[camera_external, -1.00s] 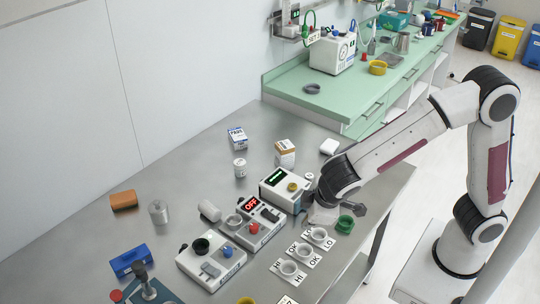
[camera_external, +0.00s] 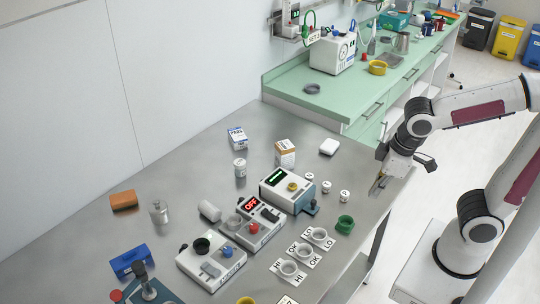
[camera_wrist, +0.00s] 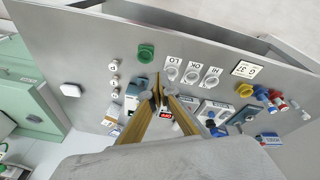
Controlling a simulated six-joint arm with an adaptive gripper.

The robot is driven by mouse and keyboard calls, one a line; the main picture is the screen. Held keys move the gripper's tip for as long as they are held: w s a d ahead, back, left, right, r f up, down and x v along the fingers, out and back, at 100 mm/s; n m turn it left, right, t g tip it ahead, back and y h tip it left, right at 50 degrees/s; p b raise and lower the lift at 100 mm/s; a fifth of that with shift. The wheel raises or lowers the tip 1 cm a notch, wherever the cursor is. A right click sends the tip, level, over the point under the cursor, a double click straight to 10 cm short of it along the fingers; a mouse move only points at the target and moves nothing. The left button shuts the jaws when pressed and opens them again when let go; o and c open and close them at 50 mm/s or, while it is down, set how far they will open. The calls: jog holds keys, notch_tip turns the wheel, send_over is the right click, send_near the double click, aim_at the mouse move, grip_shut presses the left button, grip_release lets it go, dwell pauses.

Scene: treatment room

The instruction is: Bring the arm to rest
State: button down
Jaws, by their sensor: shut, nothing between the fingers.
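My gripper (camera_external: 378,188) hangs over the right edge of the steel table, at the end of my arm. Its fingers are shut with nothing between them. In the wrist view my gripper (camera_wrist: 160,92) shows as two long tan fingers meeting near the middle, with the table below. It is apart from the table objects. The green ring (camera_external: 345,224) and several small white weights (camera_external: 325,187) lie to its left in the outside view.
The steel table (camera_external: 190,180) bears a white device with a green display (camera_external: 287,189), a device reading OFF (camera_external: 253,222), and labelled HI, OK, LO rings (camera_external: 300,249). A white block (camera_external: 329,146) lies near the back edge. A green counter (camera_external: 300,97) stands behind.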

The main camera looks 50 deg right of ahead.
jog(key=s+d+r+m+t, duration=0.2)
jog(key=s+d+r+m, duration=0.2)
jog(key=d, duration=0.5)
jog(key=shift+s+d+r+m+t, duration=0.2)
jog(key=shift+s+m+t, duration=0.25)
jog(key=shift+s, duration=0.25)
dwell(2.5)
